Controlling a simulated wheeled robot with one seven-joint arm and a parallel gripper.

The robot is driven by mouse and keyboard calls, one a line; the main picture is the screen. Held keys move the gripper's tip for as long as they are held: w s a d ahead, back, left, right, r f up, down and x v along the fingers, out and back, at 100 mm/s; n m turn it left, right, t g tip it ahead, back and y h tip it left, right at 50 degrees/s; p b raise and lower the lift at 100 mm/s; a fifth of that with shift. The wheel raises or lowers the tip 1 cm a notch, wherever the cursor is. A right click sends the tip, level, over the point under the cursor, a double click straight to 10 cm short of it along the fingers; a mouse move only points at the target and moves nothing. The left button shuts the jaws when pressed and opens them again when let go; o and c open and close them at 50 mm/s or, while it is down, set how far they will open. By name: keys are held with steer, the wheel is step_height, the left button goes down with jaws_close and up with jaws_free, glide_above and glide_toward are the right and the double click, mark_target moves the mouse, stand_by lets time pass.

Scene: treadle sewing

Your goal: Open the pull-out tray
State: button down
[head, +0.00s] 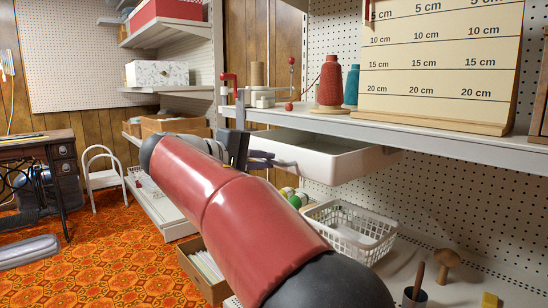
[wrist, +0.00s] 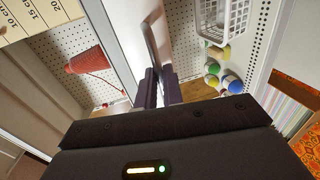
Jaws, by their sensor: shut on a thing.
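The white pull-out tray (head: 335,160) hangs under the grey shelf (head: 400,128) in the head view. Part of it stands out from beneath the shelf's front edge, and its open inside shows there. My gripper (head: 268,160) is at the tray's left part, with its dark fingers partly hidden behind my red arm. The exact contact is hard to see.
On the shelf stand a red thread cone (head: 330,82), a teal cone (head: 351,86) and a measuring board (head: 440,65). Below the tray are a white basket (head: 350,228) and several coloured balls (head: 295,200). The patterned floor (head: 100,255) at left is mostly clear.

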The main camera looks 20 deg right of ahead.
steer(key=shift+s+a, duration=0.1)
steer(key=shift+a, duration=0.2)
steer(key=c, duration=1.5)
jaws_free()
steer(key=p+v, duration=0.1)
steer(key=v, duration=0.6)
steer(key=shift+s+a, duration=0.15)
steer(key=shift+a, duration=0.25)
